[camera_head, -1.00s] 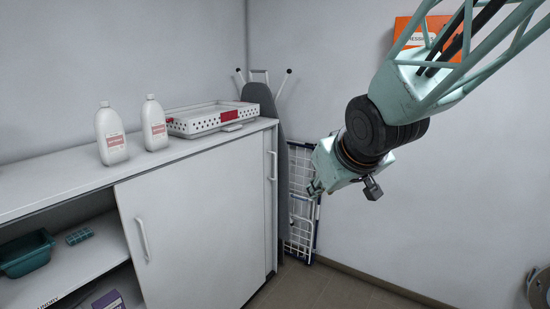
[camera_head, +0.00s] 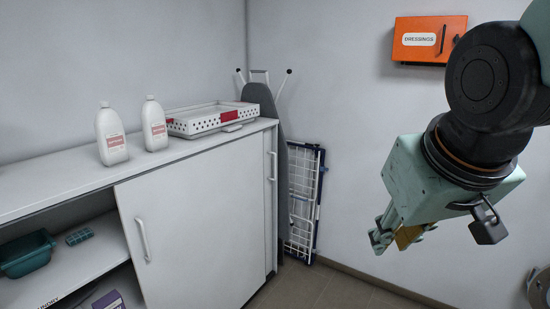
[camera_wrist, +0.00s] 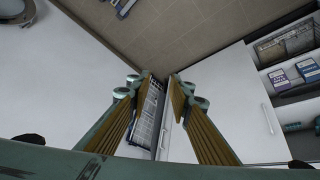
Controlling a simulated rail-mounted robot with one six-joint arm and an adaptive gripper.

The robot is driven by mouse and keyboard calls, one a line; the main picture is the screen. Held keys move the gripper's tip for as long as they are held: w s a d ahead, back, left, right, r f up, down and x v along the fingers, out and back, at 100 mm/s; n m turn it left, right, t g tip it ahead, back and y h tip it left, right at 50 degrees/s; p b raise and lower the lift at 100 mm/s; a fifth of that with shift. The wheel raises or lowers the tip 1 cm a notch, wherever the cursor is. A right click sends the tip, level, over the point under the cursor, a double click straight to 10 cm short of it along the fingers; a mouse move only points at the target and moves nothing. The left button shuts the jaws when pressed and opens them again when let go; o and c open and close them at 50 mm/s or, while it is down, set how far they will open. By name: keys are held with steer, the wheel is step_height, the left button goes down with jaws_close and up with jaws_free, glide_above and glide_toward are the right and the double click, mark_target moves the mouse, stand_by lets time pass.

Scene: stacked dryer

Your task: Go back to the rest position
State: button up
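My gripper (camera_head: 400,235) hangs from the pale green arm on the right side of the head view, in front of the bare wall and clear of the cabinet. In the wrist view my gripper (camera_wrist: 157,82) shows its two fingers with yellowish inner pads. The fingertips are apart with nothing between them, so it is open and empty.
A white cabinet (camera_head: 200,230) holds two white bottles (camera_head: 111,134) (camera_head: 154,124) and a white tray (camera_head: 205,122). An ironing board (camera_head: 258,95) and a drying rack (camera_head: 303,200) lean behind it. A round metallic rim (camera_head: 541,288) shows at right.

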steer(key=s+f+m+g, duration=0.1)
steer(key=s+g, duration=0.1)
steer(key=s, duration=1.4)
steer(key=shift+s+d, duration=0.2)
steer(key=shift+s, duration=0.2)
